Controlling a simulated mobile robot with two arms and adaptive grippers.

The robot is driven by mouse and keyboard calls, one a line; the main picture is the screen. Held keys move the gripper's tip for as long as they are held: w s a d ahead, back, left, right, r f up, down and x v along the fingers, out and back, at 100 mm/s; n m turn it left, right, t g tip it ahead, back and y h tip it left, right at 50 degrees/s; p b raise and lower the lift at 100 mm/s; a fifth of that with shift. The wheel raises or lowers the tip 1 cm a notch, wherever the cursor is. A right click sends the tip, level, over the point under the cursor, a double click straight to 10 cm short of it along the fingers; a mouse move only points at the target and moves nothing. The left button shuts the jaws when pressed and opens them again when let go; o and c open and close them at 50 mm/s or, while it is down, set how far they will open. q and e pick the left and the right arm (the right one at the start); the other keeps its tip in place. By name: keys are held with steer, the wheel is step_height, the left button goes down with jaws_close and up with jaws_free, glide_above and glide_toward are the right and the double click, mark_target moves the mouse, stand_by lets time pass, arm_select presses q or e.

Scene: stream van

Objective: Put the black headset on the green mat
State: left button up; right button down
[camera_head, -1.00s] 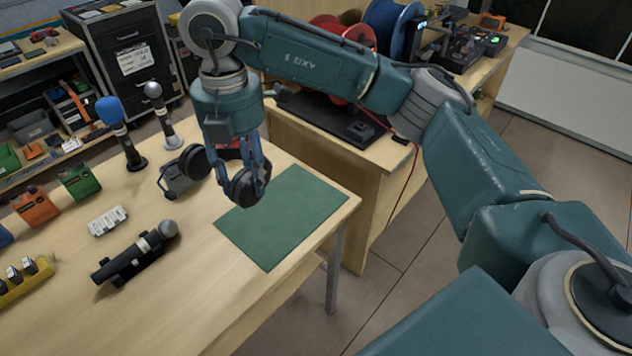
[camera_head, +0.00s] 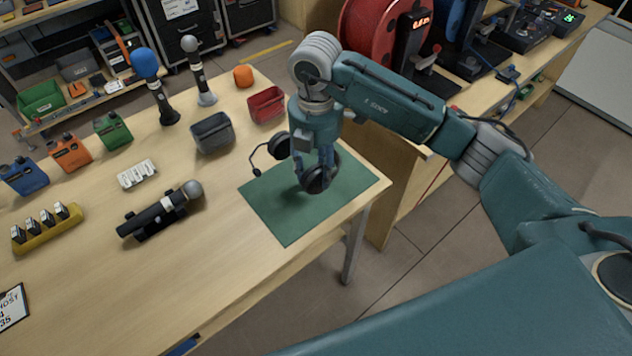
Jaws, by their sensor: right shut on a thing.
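The black headset (camera_head: 278,147) has two round ear cups and a thin microphone boom. My right gripper (camera_head: 316,181) points down and is shut on the headset at its nearer ear cup. The headset is over the green mat (camera_head: 290,222), a flat rectangle at the right end of the wooden table. A dark shadow lies on the mat below the cup. I cannot tell whether the headset touches the mat. The gripper and arm hide part of the headset and the mat's back edge. My left gripper is not in view.
A dark grey bin (camera_head: 211,134) and a red bin (camera_head: 266,105) stand behind the mat. A microphone lies on a black holder (camera_head: 160,213) to the left. Two microphones stand upright farther back. The table's front middle (camera_head: 150,290) is clear.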

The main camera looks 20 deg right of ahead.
steer(key=shift+f, duration=0.85)
step_height(320, 180, down, 3)
steer(key=shift+f+p, duration=0.2)
steer(key=shift+p, duration=0.25)
steer(key=shift+f, duration=0.5)
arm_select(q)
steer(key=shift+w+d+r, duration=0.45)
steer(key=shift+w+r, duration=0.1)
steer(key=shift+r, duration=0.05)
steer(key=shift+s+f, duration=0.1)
arm_select(e)
steer(key=shift+f, duration=0.2)
steer(key=c, duration=1)
jaws_free()
steer(key=shift+c, duration=0.2)
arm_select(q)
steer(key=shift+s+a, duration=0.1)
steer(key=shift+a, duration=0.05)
